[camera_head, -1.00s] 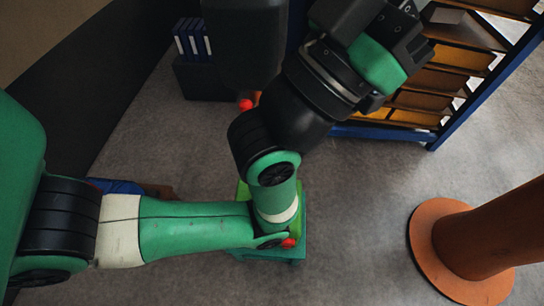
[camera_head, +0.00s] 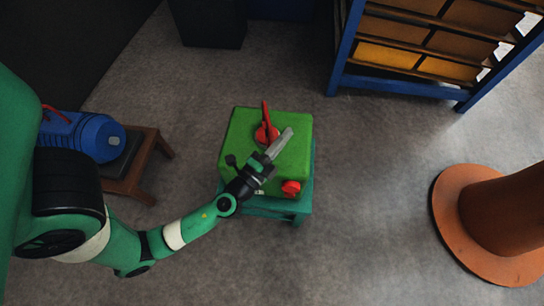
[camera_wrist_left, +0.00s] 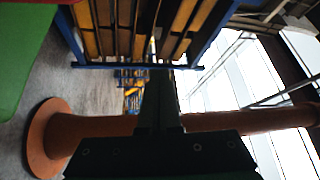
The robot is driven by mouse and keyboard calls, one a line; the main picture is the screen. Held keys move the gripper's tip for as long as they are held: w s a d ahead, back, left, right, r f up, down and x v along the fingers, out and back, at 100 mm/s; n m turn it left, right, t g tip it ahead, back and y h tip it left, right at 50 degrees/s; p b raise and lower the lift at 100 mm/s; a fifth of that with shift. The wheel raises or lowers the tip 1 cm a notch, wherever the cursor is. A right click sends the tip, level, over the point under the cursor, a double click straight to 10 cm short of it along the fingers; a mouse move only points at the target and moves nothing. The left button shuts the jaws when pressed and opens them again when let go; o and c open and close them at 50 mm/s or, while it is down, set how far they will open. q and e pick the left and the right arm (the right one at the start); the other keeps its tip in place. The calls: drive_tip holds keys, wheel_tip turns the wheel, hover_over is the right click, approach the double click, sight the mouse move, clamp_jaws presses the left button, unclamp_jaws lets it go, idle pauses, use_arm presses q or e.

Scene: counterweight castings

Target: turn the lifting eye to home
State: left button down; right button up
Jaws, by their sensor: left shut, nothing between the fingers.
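A green casting block (camera_head: 242,134) sits on a teal stand (camera_head: 272,206) in the middle of the head view. The red lifting eye (camera_head: 265,115) stands on its top face, its narrow upper part pointing to the back. A red knob (camera_head: 290,188) is at the block's front right corner. My left gripper (camera_head: 287,133) is above the block, just right of the lifting eye, shut and empty. I cannot tell whether it touches the eye. In the left wrist view its shut fingers (camera_wrist_left: 160,95) are in the centre. My right gripper is not in view.
A blue cylindrical machine (camera_head: 85,135) stands on a brown stool (camera_head: 140,165) at left. A blue-framed shelf (camera_head: 400,85) is at the back right. An orange column (camera_head: 505,215) with a round base stands at right. Floor between stand and column is clear.

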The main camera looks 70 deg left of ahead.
use_arm(q)
drive_tip(key=s+f+m+g+b, duration=0.1)
drive_tip(key=s+f+b, duration=0.15)
drive_tip(key=f, duration=0.45)
drive_tip(key=s+f+m+g+b, duration=0.1)
drive_tip(key=s+f, duration=0.3)
drive_tip(key=f, duration=0.3)
drive_tip(key=shift+h, duration=0.4)
drive_tip(key=x, duration=0.3)
drive_tip(key=p+x, duration=0.1)
drive_tip(key=x, duration=0.3)
drive_tip(key=p+x, duration=0.1)
drive_tip(key=x, duration=0.2)
drive_tip(key=shift+w+d+r, duration=0.15)
drive_tip(key=shift+w+r, duration=0.25)
drive_tip(key=shift+w, duration=0.05)
drive_tip(key=s, duration=0.2)
drive_tip(key=s+a+b, duration=0.1)
drive_tip(key=s, duration=0.1)
drive_tip(key=shift+s+f, duration=0.15)
drive_tip(key=shift+f, duration=0.05)
drive_tip(key=shift+r, duration=0.1)
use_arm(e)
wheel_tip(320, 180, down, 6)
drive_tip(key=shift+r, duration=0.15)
